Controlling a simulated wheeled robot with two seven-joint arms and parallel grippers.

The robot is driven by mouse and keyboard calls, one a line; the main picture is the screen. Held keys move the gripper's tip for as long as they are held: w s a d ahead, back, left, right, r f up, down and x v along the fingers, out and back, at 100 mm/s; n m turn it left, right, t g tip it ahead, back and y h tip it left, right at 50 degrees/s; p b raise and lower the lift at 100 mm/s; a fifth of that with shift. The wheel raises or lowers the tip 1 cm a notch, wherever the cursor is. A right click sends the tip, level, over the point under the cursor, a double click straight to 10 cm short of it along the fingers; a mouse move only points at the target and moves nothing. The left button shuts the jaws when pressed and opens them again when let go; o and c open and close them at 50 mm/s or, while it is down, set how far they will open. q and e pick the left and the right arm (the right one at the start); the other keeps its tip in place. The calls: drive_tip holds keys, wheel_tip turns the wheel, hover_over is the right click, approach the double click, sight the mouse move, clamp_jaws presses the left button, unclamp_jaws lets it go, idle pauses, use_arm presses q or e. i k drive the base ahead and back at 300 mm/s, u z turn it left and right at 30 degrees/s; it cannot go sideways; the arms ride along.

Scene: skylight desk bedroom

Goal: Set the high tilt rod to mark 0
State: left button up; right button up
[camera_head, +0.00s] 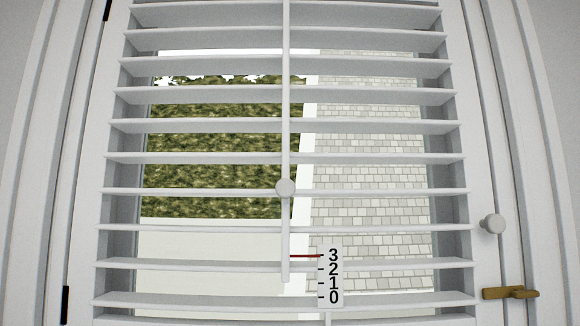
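The white tilt rod (286,120) hangs vertically down the middle of the window blind in the head view. A thin red pointer line (305,256) is level with mark 3. The slats (380,159) are tilted open, with gaps between them. Neither of my grippers shows in this view.
The blind hangs in a white window frame (85,160). A round grey knob (493,223) and a brass handle (510,293) are on the right side of the frame. Black hinges (65,304) are on the left. Hedge and brick wall show outside.

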sight(285, 187)
drive_tip(key=z, duration=2.15)
drive_tip(key=k, duration=1.2)
drive_tip(key=u, duration=0.95)
drive_tip(key=i, duration=1)
drive_tip(key=z, duration=0.05)
